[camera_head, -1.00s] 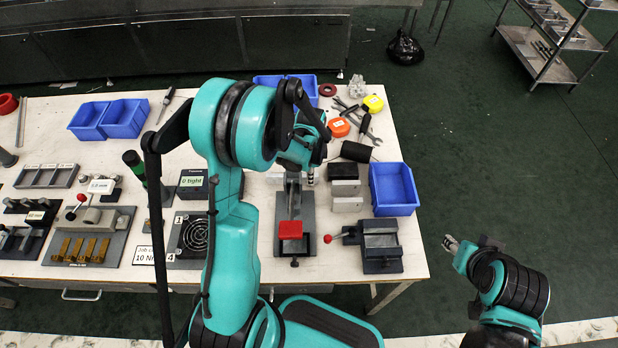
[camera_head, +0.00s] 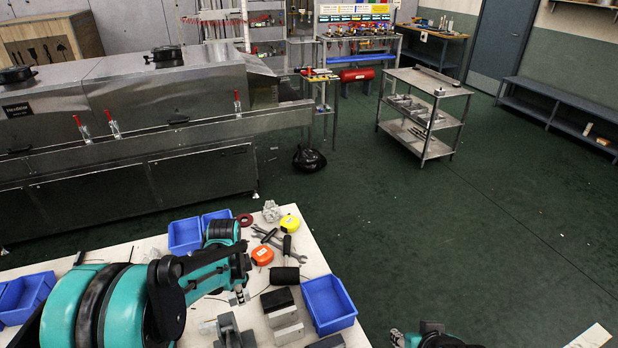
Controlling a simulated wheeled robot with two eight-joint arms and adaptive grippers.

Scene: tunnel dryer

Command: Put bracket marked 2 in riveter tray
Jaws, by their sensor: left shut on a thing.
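My left arm comes in from the left over the workbench. Its gripper (camera_head: 240,292) is above the bench, left of the stacked blocks, and is shut on a small grey metal part. Arm links hide much of the gripper, and no mark on the part is readable, so I cannot tell whether it is the bracket marked 2. My right gripper (camera_head: 397,338) shows only at the bottom edge, off the bench's right side; its jaw state is unclear. I cannot identify a riveter tray in this view.
The bench (camera_head: 316,262) holds a blue bin (camera_head: 329,304), black and grey blocks (camera_head: 281,308), an orange tape measure (camera_head: 262,255) and wrenches. A shelf cart (camera_head: 425,112) stands at the back right, with a black bag (camera_head: 309,158) left of it. Green floor between is open.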

